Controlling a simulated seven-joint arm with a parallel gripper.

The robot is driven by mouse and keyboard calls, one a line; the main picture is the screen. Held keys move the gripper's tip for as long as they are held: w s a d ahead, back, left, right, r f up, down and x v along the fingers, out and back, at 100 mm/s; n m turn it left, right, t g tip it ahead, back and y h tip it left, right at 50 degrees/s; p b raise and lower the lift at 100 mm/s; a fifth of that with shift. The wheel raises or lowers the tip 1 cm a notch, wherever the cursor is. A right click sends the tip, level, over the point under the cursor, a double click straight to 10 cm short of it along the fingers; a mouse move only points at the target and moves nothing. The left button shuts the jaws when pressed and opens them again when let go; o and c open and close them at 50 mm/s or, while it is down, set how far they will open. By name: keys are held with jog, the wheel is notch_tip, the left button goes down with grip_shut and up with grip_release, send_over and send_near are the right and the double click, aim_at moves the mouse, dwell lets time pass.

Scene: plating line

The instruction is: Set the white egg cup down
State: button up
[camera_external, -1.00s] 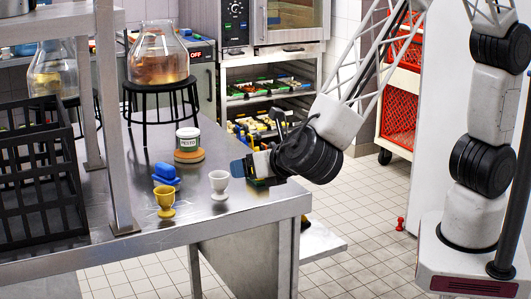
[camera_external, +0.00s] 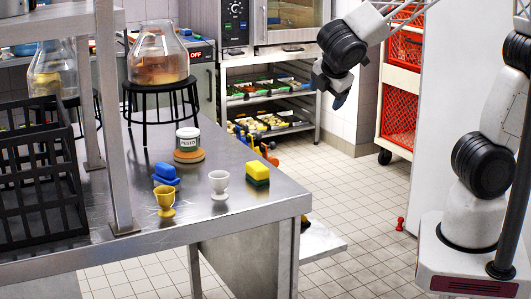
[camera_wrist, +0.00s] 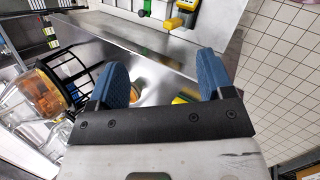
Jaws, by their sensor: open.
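The white egg cup (camera_external: 219,185) stands upright on the steel table (camera_external: 235,222), between a yellow egg cup (camera_external: 165,201) and a yellow-and-green sponge (camera_external: 257,174). Nothing is touching it from above. My gripper (camera_external: 338,98) is up and to the right, clear of the table's edge and well apart from the cup. In the wrist view my gripper (camera_wrist: 160,82) shows its two blue fingers spread wide with nothing held between them. I cannot make out the white cup in the wrist view.
A blue butter-dish-like object (camera_external: 166,173) and a labelled jar (camera_external: 188,140) on a round brown base stand behind the cups. A glass jug (camera_external: 158,55) sits on a black stand. A black crate (camera_external: 40,190) is at left. The table's front right is bare.

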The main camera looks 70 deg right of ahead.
jog(key=s+d+r+m+y, duration=0.2)
jog(key=s+d+m+y, duration=0.1)
jog(key=s+m, duration=0.3)
jog(key=s+d+r+m+y, duration=0.2)
jog(key=s+m, duration=0.4)
jog(key=s, duration=0.3)
jog(key=shift+d+g+y, duration=0.3)
jog(key=shift+d+y, duration=0.3)
jog(key=shift+d, duration=0.55)
